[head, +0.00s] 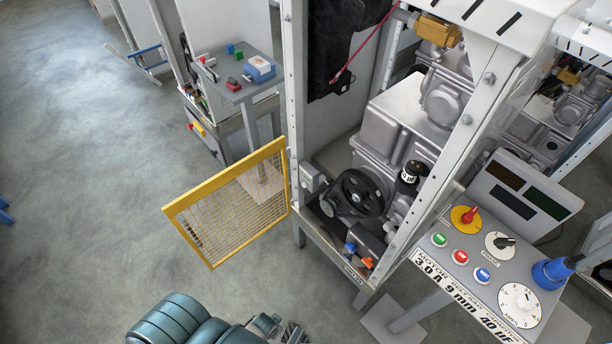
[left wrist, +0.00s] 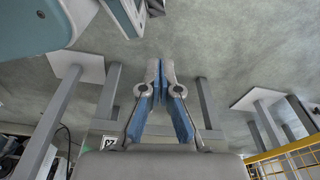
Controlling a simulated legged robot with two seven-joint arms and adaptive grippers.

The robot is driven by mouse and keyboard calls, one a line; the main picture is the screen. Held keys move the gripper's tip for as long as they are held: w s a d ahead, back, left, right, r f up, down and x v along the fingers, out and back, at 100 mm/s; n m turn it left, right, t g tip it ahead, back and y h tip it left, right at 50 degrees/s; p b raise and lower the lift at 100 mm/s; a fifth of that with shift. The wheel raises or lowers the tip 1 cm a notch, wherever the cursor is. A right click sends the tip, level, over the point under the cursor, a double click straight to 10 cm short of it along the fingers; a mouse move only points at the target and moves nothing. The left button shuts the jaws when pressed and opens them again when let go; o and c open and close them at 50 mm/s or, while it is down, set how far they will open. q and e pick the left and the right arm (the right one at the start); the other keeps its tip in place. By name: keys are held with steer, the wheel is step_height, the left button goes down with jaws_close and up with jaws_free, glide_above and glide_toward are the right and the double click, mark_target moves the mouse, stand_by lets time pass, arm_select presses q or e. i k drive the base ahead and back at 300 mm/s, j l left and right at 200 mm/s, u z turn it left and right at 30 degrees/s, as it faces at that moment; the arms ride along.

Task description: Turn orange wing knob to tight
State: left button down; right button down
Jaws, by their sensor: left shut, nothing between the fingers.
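The small orange wing knob (head: 367,262) sits low inside the open dispenser frame, near its front lower edge. A blue knob (head: 350,248) is just left of it. The orange knob's exact angle is too small to tell. My left gripper (head: 283,331) is at the bottom edge of the head view, left of and below the knob and apart from it. In the left wrist view my left gripper (left wrist: 160,68) is shut, with its blue-padded fingers together at the tips and nothing between them. The knob does not show there. My right gripper is in neither view.
A yellow mesh door (head: 228,208) stands swung open at the frame's left. A black handwheel (head: 360,192) is above the knobs. A control panel (head: 490,262) with buttons and dials stands at the right. Open floor (head: 90,200) lies to the left.

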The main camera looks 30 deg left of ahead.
mark_target(368, 262)
steer(key=k+j+u, duration=0.25)
steer(key=k+j, duration=0.8)
steer(key=j, duration=0.15)
